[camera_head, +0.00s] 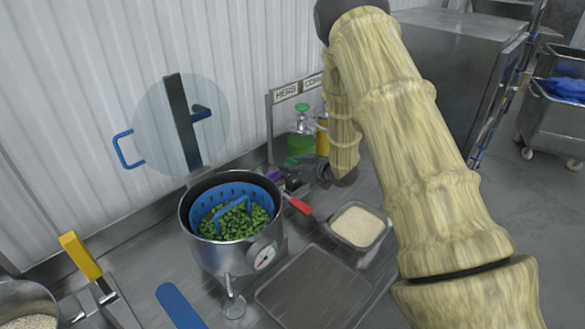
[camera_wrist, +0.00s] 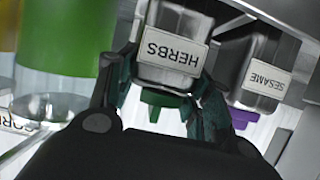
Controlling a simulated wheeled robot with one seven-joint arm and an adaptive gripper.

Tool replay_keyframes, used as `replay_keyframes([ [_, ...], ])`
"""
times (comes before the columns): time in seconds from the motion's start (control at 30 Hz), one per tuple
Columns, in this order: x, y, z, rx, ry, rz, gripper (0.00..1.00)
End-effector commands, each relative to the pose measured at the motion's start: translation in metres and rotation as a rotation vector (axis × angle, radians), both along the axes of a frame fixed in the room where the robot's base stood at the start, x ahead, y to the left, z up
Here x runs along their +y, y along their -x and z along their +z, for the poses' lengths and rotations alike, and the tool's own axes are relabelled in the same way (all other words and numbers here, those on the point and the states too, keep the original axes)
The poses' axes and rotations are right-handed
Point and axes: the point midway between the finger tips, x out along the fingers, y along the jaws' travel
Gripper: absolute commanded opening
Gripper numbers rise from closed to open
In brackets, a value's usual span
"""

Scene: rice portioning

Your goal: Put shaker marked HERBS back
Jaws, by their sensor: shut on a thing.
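The shaker marked HERBS (camera_wrist: 172,50) is a metal cup with a white label and a green cap; it appears upside down in the wrist view. My gripper (camera_wrist: 167,92) is shut on it, with a dark finger on each side. The shaker marked SESAME (camera_wrist: 263,75), with a purple cap, is close by on the right in that view. In the head view my gripper (camera_head: 318,172) is low by the back wall. There the HERBS shaker is hard to make out, and I cannot tell whether it touches a support.
A green container (camera_head: 301,146) and a yellow one (camera_head: 322,137) stand behind my gripper under a label sign (camera_head: 297,88). A pot (camera_head: 213,253) with a blue basket of green pieces is left. A rice tray (camera_head: 358,227) and an empty flat tray (camera_head: 311,290) lie in front.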

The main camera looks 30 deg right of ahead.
Motion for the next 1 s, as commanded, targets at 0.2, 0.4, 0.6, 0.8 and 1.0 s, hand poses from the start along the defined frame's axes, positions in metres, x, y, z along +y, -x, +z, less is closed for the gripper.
replay_keyframes([
  [0.2, 0.0, 0.0, -0.003, 0.0, 0.0, 0.0, 0.64],
  [0.4, 0.0, 0.0, -0.003, 0.0, 0.0, 0.0, 0.71],
  [0.6, 0.0, 0.0, -0.001, 0.0, 0.0, 0.0, 0.71],
  [0.8, -0.004, 0.011, 0.004, 0.0, -0.001, -0.003, 0.71],
  [1.0, -0.013, 0.037, 0.015, -0.001, 0.0, -0.002, 0.71],
])
